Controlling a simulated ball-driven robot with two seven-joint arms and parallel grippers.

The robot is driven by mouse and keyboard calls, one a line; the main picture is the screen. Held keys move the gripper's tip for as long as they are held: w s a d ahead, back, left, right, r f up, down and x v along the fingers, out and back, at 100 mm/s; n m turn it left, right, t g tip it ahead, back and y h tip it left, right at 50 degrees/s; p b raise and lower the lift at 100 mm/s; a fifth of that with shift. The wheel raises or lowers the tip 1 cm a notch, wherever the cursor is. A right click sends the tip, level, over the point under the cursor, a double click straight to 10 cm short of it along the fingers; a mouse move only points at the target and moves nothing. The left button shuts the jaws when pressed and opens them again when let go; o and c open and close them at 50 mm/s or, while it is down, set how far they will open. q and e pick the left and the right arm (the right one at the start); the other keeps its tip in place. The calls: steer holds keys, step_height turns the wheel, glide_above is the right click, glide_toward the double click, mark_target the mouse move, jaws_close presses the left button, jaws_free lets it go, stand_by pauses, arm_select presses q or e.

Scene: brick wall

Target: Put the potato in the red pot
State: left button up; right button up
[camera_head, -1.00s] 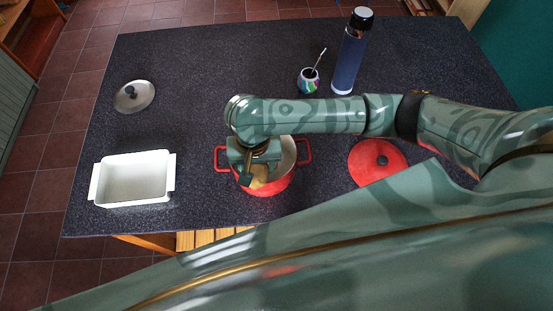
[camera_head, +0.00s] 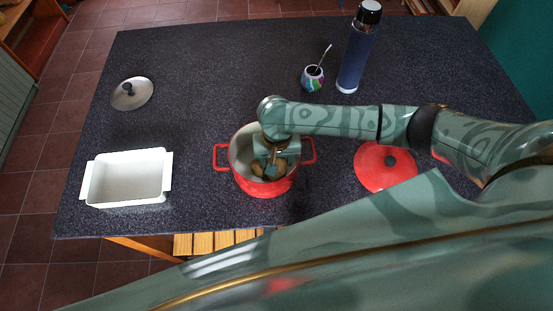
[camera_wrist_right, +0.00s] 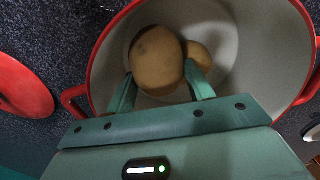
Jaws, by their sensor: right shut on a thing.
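The red pot (camera_head: 262,189) stands on the dark counter, open, with a pale inside and two side handles. My right gripper (camera_head: 269,165) reaches down into the pot opening. It is shut on a brown potato (camera_wrist_right: 156,57), which it holds inside the pot's rim. A second, smaller-looking potato-like round thing (camera_wrist_right: 201,54) shows behind it in the pot. In the head view the fingers partly hide both. I cannot tell whether the held potato touches the pot's bottom. My left gripper is not in view.
A red lid (camera_head: 370,170) lies right of the pot, under my right arm. A white rectangular dish (camera_head: 128,200) stands at left, with a glass lid (camera_head: 143,95) behind. A patterned cup (camera_head: 313,79) and blue flask (camera_head: 354,62) stand at the back. The counter's back middle is clear.

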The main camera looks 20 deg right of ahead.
mark_target(277, 160)
steer(key=shift+f, duration=0.15)
steer(key=o, duration=0.7)
steer(key=shift+o, duration=0.2)
step_height(277, 160, up, 12)
steer(key=p, duration=0.4)
steer(key=shift+r, duration=0.2)
